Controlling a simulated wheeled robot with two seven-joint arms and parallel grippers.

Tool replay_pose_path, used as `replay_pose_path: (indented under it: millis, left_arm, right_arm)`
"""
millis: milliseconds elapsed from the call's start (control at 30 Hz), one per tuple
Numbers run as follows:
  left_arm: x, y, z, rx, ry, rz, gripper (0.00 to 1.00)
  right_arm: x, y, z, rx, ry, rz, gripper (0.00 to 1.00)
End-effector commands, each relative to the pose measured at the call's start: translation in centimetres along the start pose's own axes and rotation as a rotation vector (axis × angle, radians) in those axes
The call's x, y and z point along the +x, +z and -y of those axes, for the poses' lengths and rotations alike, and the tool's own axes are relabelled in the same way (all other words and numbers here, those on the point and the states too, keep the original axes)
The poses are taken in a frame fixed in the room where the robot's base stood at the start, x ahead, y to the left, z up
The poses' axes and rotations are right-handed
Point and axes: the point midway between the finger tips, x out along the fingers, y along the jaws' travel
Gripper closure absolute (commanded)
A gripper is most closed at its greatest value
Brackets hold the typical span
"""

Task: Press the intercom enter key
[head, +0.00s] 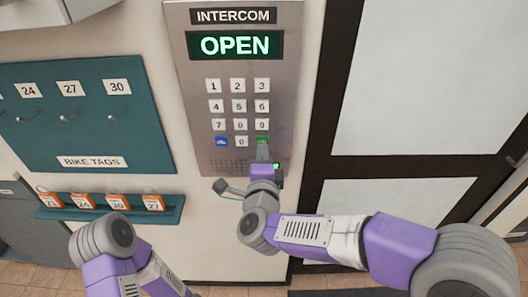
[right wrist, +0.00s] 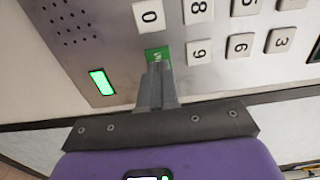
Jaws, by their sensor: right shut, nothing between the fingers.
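The intercom panel (head: 197,100) is a metal plate on the wall, with a display (head: 235,45) reading OPEN in green. The green enter key (head: 262,139) is at the bottom right of its keypad, and it also shows in the right wrist view (right wrist: 152,53). My right gripper (head: 262,152) is shut and empty. Its fingertips (right wrist: 156,70) are at the green key and cover part of it; I cannot tell whether they touch or press it. My left arm is at the lower left, with its gripper out of view.
A blue key (head: 221,141) and white number keys (head: 239,106) surround the green key. A green light (right wrist: 102,82) glows below the keypad. Left are a teal bike-tag board (head: 85,140) and a shelf (head: 170,214) of orange tags. A dark-framed door (head: 335,164) stands right.

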Motion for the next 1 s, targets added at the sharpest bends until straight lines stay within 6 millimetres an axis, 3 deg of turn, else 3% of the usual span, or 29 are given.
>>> replay_pose_path:
  millis: [200,400,600,1000]
  left_arm:
    - [-0.3,0.1,-0.1,0.000,0.000,0.001,1.00]
    - [-0.5,0.1,-0.2,0.000,0.000,0.001,1.00]
    - [-0.6,0.1,-0.2,0.000,0.000,0.001,1.00]
    - [-0.6,0.1,-0.2,0.000,0.000,0.001,1.00]
  right_arm:
    - [-5.4,0.3,0.1,-0.001,0.000,0.010,1.00]
    - [-9.1,0.3,0.0,-0.001,0.001,0.010,1.00]
    - [-10.7,0.3,-0.1,0.000,0.003,0.007,1.00]
    - [-10.8,0.2,-0.1,0.000,0.003,0.006,1.00]
